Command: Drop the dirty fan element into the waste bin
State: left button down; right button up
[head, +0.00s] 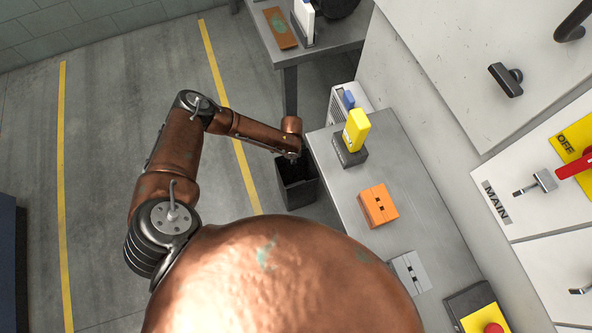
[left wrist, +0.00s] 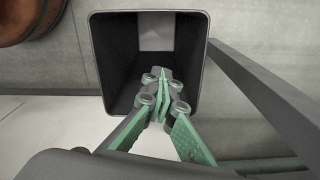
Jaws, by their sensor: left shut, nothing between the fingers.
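The dark waste bin (head: 299,192) stands on the floor beside the grey bench. My left gripper (head: 294,160) is over the bin's mouth in the head view, partly hidden by its own wrist. In the left wrist view, the green-padded fingertips (left wrist: 161,80) are shut together with nothing between them, in front of the open bin (left wrist: 103,60). A pale grey square patch (left wrist: 156,37) shows inside the bin. I cannot tell whether it is the dirty fan element or part of the bin. My right gripper is not in view.
On the grey bench (head: 415,220) are a yellow block (head: 356,130) on a dark stand, an orange block (head: 378,206) and a grey block (head: 410,271). A second table (head: 345,35) stands behind. Floor left of the bin is clear.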

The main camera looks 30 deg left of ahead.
pick_arm(q)
jog(key=c, duration=2.6)
grip_release()
jog(key=shift+c, duration=0.2)
jog(key=o, duration=0.4)
jog(key=shift+r, duration=0.1)
notch_tip(320, 180, up, 12)
jog(key=shift+a, duration=0.1)
